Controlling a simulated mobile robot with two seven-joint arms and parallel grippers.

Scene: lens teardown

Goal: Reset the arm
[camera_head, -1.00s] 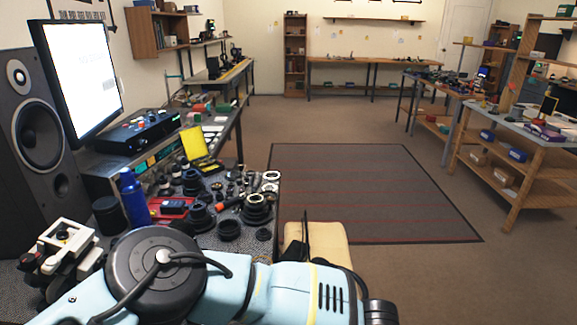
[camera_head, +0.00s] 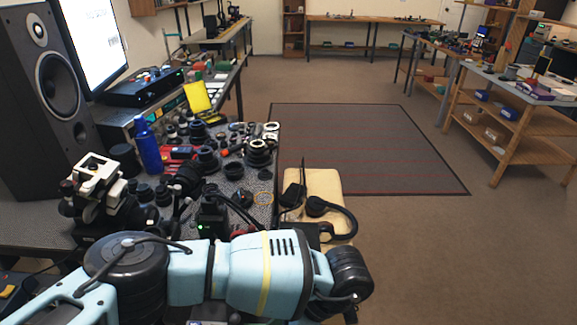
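One of my arms, light blue with black joints, comes in from the lower left and lies across the bottom of the head view. Its elbow (camera_head: 127,268) is at the left, and its forearm (camera_head: 265,272) reaches right to a black wrist joint (camera_head: 345,275). The forearm is in front of the near edge of the workbench (camera_head: 262,188). I cannot make out a gripper at its end. No part of my other arm can be made out.
Lens parts (camera_head: 205,160), a blue bottle (camera_head: 148,145) and a white-topped instrument (camera_head: 98,180) crowd the bench. A cream stool (camera_head: 325,182) with black headphones (camera_head: 335,212) stands right of it. The floor mat (camera_head: 365,150) is clear; shelving (camera_head: 515,130) stands at right.

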